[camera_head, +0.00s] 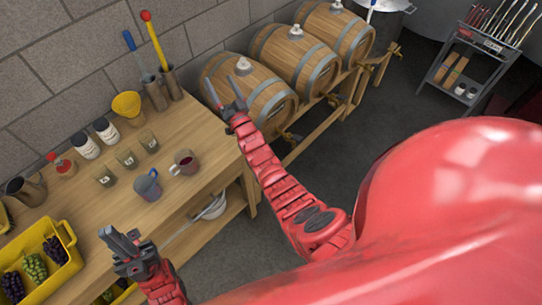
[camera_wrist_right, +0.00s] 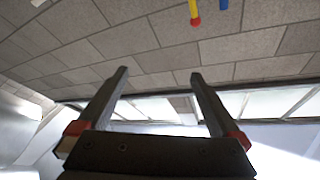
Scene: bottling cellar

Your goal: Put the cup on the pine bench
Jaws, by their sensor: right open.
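The pine bench (camera_head: 205,133) is a long light-wood worktop along the wall. A reddish mug with dark contents (camera_head: 184,164) stands upright near its front edge. A blue-grey cup with a handle (camera_head: 147,188) stands to the mug's left; I cannot tell which is the task's cup. My left gripper (camera_head: 120,238) is over the bench's front part, apart from both; its finger gap is unclear. My right gripper (camera_head: 221,88) is open and empty, raised beyond the bench's far right end, before a barrel. It also shows open in the right wrist view (camera_wrist_right: 159,75).
Small glasses (camera_head: 126,158), white-labelled jars (camera_head: 106,130), a yellow funnel (camera_head: 128,106) and a dark jug (camera_head: 25,190) stand on the bench. A yellow crate of grapes (camera_head: 70,238) is at left. Barrels (camera_head: 250,92) stand beyond. Bare bench top lies right of the mug.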

